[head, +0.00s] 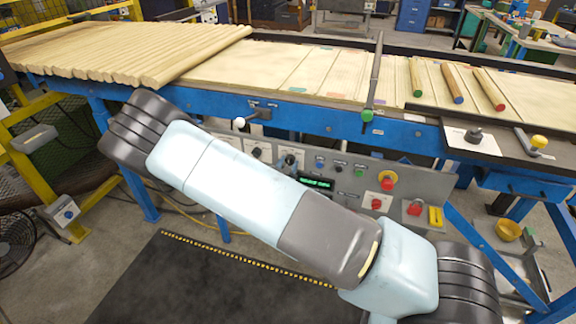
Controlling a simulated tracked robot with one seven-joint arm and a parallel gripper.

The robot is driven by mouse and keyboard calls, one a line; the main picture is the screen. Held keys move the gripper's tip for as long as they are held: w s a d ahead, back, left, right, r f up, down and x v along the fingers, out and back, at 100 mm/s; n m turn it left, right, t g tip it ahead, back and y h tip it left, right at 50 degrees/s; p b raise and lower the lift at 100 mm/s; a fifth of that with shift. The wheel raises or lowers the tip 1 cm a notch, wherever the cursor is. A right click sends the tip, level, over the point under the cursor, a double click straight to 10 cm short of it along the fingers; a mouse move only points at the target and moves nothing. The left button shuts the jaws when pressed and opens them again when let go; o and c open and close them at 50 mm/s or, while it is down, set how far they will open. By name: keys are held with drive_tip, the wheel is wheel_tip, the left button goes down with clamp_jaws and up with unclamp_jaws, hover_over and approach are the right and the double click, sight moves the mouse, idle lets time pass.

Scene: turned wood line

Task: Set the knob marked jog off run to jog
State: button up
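The grey control panel (345,184) stands below the blue conveyor frame, partly covered by my arm. Its left part has a small dark knob on a white plate (257,152) and another dark knob (289,161) just above my arm. A third dark knob (474,135) sits on a white plate on the ledge at the right. The labels are too small to read, so I cannot tell which knob is marked jog off run, nor where any pointer stands. My arm crosses the picture in front of the panel; my gripper is not in view.
Levers with a white ball (239,123), a green knob (367,115) and a yellow knob (539,142) stick out along the conveyor. A dark mat (190,285) covers the floor.

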drive_tip(key=c, duration=0.6)
drive_tip(key=shift+n, duration=0.3)
drive_tip(key=n, duration=0.4)
drive_tip(key=shift+f+n, duration=0.1)
drive_tip(key=shift+n, duration=2)
drive_tip(key=o, duration=1)
drive_tip(key=shift+s+a, duration=0.1)
